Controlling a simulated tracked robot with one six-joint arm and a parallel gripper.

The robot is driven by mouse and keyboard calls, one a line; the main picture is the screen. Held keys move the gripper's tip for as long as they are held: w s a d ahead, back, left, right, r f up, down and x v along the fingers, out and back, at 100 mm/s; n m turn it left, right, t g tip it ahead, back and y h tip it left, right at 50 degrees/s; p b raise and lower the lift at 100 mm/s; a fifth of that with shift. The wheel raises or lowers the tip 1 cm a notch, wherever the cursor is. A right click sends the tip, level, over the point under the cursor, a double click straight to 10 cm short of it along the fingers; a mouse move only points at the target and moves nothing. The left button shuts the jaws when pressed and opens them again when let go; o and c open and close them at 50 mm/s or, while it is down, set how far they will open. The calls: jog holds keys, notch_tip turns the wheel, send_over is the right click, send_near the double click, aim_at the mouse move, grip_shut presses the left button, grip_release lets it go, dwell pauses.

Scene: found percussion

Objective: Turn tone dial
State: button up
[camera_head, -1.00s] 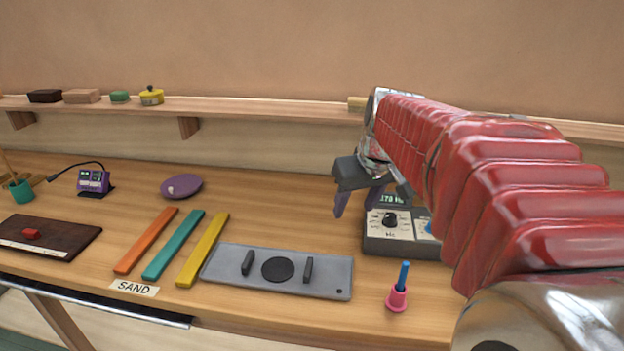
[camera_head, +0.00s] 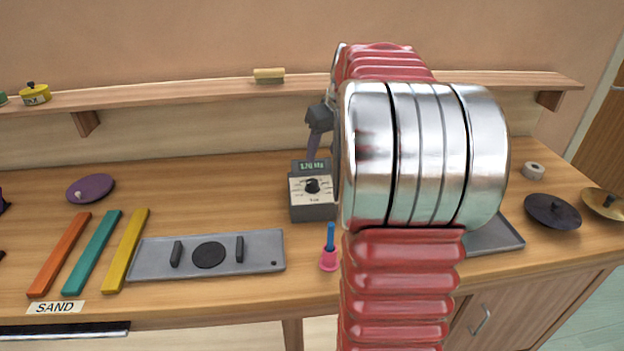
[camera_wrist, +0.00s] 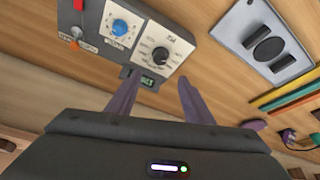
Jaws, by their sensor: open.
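The grey tone box (camera_head: 312,212) stands on the bench, its right part hidden by my arm in the head view. Its black dial (camera_head: 312,186) sits on a pale scale below a green-lit display (camera_head: 312,166). The wrist view shows the black dial (camera_wrist: 160,55) and a blue dial (camera_wrist: 120,27) beside it; which is the tone dial I cannot read for sure. My gripper (camera_wrist: 156,78) is open and empty, its purple fingers spread on either side of the display, apart from the black dial. In the head view one finger (camera_head: 312,143) shows behind the box.
A pink holder with a blue stick (camera_head: 329,260) stands in front of the box. A grey plate with two handles (camera_head: 150,262) and coloured strips (camera_head: 92,252) lie left. A tray (camera_head: 495,236) and cymbals (camera_head: 552,211) lie right. A shelf (camera_head: 200,96) runs behind.

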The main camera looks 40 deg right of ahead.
aim_at(312, 181)
jog(key=x, duration=1.4)
jog(key=shift+c, duration=0.5)
jog(key=shift+a+r, duration=0.1)
jog(key=c, duration=0.9)
